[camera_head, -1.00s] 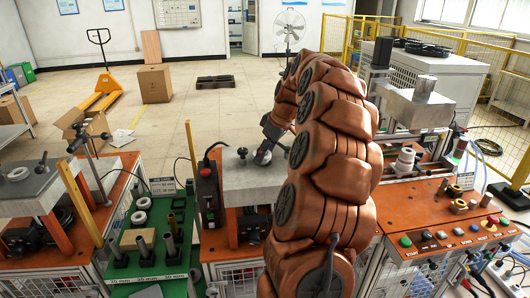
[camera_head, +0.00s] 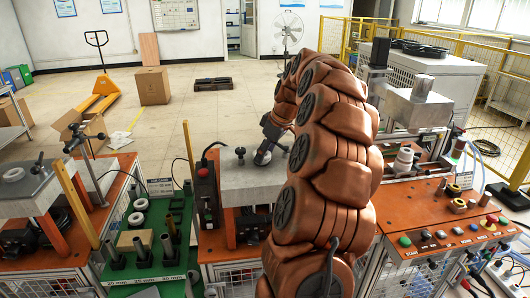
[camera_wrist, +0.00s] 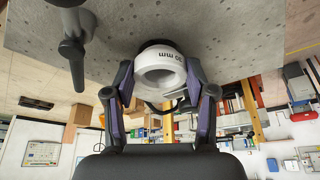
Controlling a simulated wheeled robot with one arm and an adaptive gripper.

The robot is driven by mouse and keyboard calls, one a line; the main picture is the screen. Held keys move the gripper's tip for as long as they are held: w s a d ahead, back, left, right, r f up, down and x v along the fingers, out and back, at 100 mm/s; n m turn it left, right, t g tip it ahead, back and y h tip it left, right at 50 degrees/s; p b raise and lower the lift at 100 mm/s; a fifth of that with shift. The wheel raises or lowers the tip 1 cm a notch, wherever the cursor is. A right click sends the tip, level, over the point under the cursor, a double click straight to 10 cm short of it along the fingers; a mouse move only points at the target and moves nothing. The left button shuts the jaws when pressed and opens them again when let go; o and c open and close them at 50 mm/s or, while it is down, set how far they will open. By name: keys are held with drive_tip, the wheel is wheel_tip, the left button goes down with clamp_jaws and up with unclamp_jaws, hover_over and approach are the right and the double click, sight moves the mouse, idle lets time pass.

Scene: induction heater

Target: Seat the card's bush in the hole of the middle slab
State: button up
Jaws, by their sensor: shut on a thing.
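The middle slab (camera_head: 250,185) is a pale grey block on the orange bench at the centre of the head view. Its speckled face also fills the top of the wrist view (camera_wrist: 220,25). My gripper (camera_wrist: 160,82) is shut on a white ring-shaped bush (camera_wrist: 158,72) marked in mm, apparently 30, upside down in the picture. The bush's far end is close to the slab face, with a dark patch behind it; whether they touch is unclear. The hole is hidden. A small card (camera_head: 160,187) stands left of the slab.
A dark clamp handle (camera_wrist: 72,45) stands on the slab beside the bush. A red-and-black switch box (camera_head: 206,190) is just left of the slab. A green tray (camera_head: 150,265) holds white rings (camera_head: 137,218), upright pins and a tan block (camera_head: 134,239). Another slab (camera_head: 35,190) lies far left.

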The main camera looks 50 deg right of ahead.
drive_tip(key=shift+f+b, duration=0.65)
drive_tip(key=shift+f, duration=0.1)
drive_tip(key=o, duration=1.3)
drive_tip(key=shift+o, duration=0.2)
drive_tip(key=v, duration=1.2)
